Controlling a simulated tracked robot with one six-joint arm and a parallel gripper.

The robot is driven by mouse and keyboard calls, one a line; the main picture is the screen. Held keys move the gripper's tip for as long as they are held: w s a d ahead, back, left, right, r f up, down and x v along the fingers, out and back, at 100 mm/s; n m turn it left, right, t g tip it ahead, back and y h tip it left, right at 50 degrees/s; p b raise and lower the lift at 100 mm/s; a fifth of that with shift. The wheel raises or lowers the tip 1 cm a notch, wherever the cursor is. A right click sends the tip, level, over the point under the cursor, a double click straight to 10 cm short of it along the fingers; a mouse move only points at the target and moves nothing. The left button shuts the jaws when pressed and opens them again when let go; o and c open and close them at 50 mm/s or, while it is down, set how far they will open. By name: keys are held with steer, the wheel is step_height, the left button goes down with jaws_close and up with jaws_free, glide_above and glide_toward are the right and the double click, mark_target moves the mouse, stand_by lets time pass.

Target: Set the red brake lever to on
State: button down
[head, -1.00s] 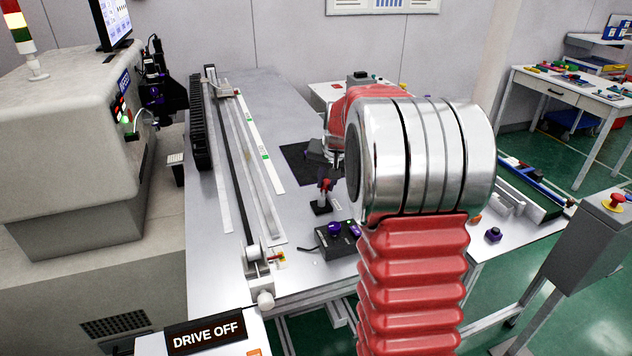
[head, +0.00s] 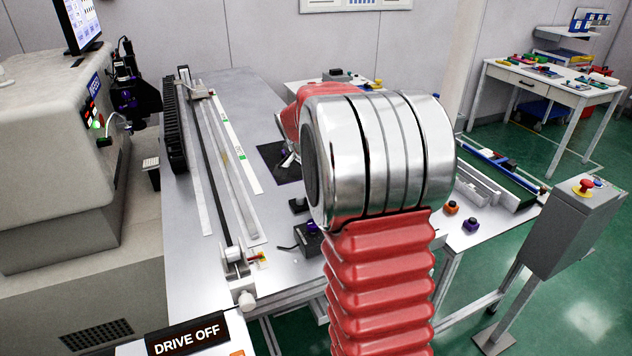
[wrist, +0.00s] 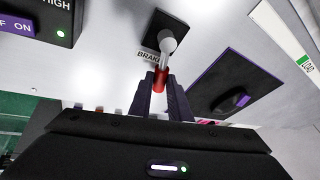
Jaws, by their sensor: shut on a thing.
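The brake lever's red grip (wrist: 160,79) shows in the wrist view, between the two dark fingers of my gripper (wrist: 162,84), which is shut on it. The lever's pale metal shaft (wrist: 168,44) runs from the grip towards a black base plate (wrist: 166,26) beside a partly covered "BRAKE" label (wrist: 149,56). In the head view, a small black base (head: 298,205) shows on the bench just left of my arm. My arm hides the red grip and my fingers there.
A control box (head: 308,240) with a purple knob sits close in front of the lever. A long rail (head: 225,165) runs along the bench's left side. A "DRIVE OFF" display (head: 187,334) stands at the front. A grey pedestal (head: 570,235) with a red button stands at right.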

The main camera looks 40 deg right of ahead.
steer(key=shift+s+a+m+g+h, duration=0.15)
steer(key=shift+s+m+g, duration=0.35)
steer(key=shift+m, duration=0.5)
steer(key=shift+s+a+m+g+h, duration=0.1)
steer(key=shift+s+m+g+h, duration=0.3)
steer(key=shift+m, duration=0.6)
steer(key=shift+s, duration=0.25)
steer(key=c, duration=1.6)
jaws_free()
steer(key=shift+c, duration=0.2)
steer(key=shift+w+a+r, duration=0.1)
steer(key=shift+a+r, duration=0.05)
steer(key=shift+r, duration=0.3)
steer(key=v, duration=1.2)
steer(key=shift+r, duration=0.4)
